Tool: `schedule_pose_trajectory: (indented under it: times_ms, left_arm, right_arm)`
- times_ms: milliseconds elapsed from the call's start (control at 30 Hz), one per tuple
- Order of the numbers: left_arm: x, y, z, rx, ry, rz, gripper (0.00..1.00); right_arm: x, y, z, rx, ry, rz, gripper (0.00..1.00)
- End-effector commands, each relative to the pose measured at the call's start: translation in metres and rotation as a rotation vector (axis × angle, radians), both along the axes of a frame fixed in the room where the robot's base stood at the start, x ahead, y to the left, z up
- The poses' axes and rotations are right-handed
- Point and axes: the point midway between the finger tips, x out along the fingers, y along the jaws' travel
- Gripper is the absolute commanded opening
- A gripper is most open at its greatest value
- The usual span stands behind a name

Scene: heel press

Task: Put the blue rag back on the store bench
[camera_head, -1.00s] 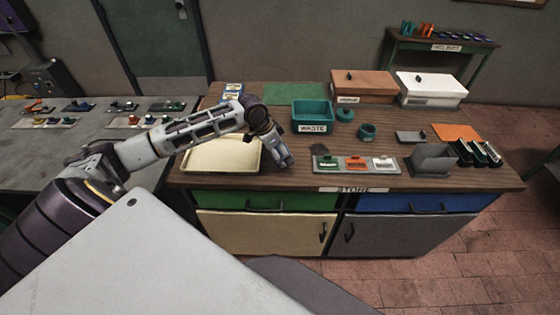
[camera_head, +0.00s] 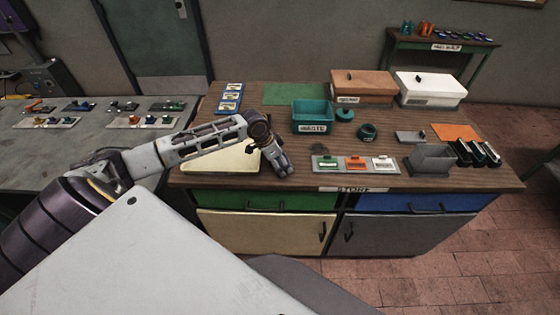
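The store bench (camera_head: 390,182) is a wooden-topped cabinet with a "STORE" label on its front edge. I see no blue rag anywhere in the head view. My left gripper (camera_head: 281,166) points down over the front part of the bench top, between the cream tray (camera_head: 225,160) and the plate of small colored pieces. Its fingers are small and seen from behind, so I cannot tell whether they are open or shut or hold anything. My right gripper is not in view.
On the bench are a plate with three colored pieces (camera_head: 340,169), a teal "WASTE" bin (camera_head: 311,117), a grey bin (camera_head: 431,162), an orange cloth-like sheet (camera_head: 455,132), a green mat (camera_head: 294,94) and blue-marked cards (camera_head: 230,97). A grey table (camera_head: 40,160) stands left.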

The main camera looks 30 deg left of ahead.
Motion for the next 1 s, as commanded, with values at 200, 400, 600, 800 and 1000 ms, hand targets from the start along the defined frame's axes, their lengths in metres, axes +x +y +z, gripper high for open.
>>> schedule_pose_trajectory:
  times_ms: [200, 400, 600, 800, 1000]
  left_arm:
    - [0.0, 0.0, -0.001, 0.0, 0.0, 0.0, 1.0]
    - [0.0, 0.0, -0.001, 0.0, 0.0, 0.0, 1.0]
    - [0.0, 0.0, 0.001, 0.0, 0.0, 0.0, 1.0]
    - [-0.003, 0.002, 0.009, 0.001, -0.001, -0.001, 1.0]
    - [-0.008, 0.006, 0.026, 0.002, 0.0, -0.001, 1.0]
  right_arm:
    - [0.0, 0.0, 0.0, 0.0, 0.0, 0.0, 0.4]
    - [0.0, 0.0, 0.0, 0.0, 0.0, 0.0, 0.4]
    - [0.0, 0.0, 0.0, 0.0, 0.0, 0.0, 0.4]
    - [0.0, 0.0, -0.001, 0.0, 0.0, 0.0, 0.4]
    - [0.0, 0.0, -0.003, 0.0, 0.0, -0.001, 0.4]
